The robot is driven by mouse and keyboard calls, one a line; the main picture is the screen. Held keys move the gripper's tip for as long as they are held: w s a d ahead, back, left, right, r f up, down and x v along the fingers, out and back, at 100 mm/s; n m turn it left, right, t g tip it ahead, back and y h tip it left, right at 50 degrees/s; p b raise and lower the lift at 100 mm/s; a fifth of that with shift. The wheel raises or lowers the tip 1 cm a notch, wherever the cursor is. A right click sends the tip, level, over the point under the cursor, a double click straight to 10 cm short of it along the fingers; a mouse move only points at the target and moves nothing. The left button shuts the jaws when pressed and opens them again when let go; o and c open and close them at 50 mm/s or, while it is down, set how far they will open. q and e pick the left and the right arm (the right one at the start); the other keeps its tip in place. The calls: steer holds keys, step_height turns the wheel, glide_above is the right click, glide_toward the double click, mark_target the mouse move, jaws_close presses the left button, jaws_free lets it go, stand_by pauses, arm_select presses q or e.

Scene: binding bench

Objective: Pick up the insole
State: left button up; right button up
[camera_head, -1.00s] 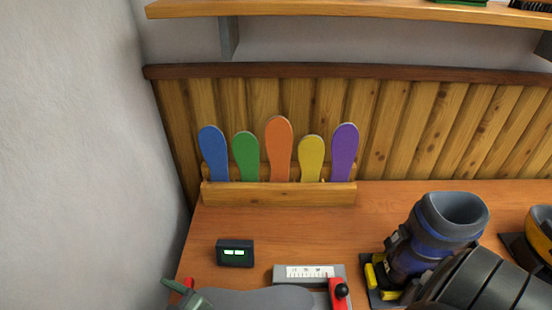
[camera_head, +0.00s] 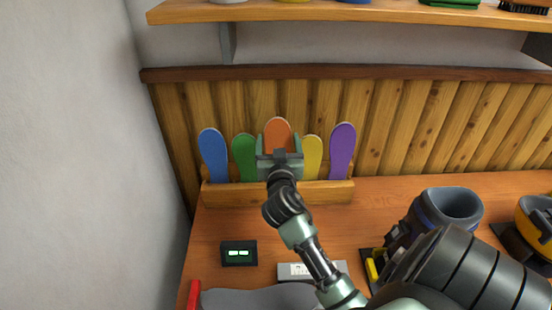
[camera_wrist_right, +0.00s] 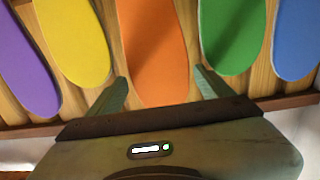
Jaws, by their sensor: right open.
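Several coloured insoles stand upright in a wooden rack (camera_head: 230,195) at the back of the bench. From left in the head view they are blue (camera_head: 213,155), green (camera_head: 244,157), orange (camera_head: 277,132), yellow (camera_head: 313,155) and purple (camera_head: 342,150). My right gripper (camera_head: 279,160) is in front of the orange insole and hides its lower part. In the right wrist view its open fingers (camera_wrist_right: 161,88) lie on either side of the orange insole (camera_wrist_right: 152,50), with gaps showing. My left gripper is not in view.
A small dark device with a green display (camera_head: 239,253) sits on the bench. A measuring device (camera_head: 300,270) is partly behind my right arm. A grey and blue boot (camera_head: 445,212) stands at the right, with a yellow item (camera_head: 538,225) beyond. A shelf (camera_head: 340,14) runs overhead.

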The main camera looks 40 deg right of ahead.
steer(key=p+x, duration=0.1)
steer(key=x, duration=0.3)
steer(key=shift+w+d+r, duration=0.1)
steer(key=shift+w+d, duration=0.15)
steer(key=shift+w, duration=0.05)
steer(key=shift+w+d, duration=0.2)
steer(key=shift+w, duration=0.05)
steer(key=shift+c, duration=0.3)
steer(key=c, duration=1.5)
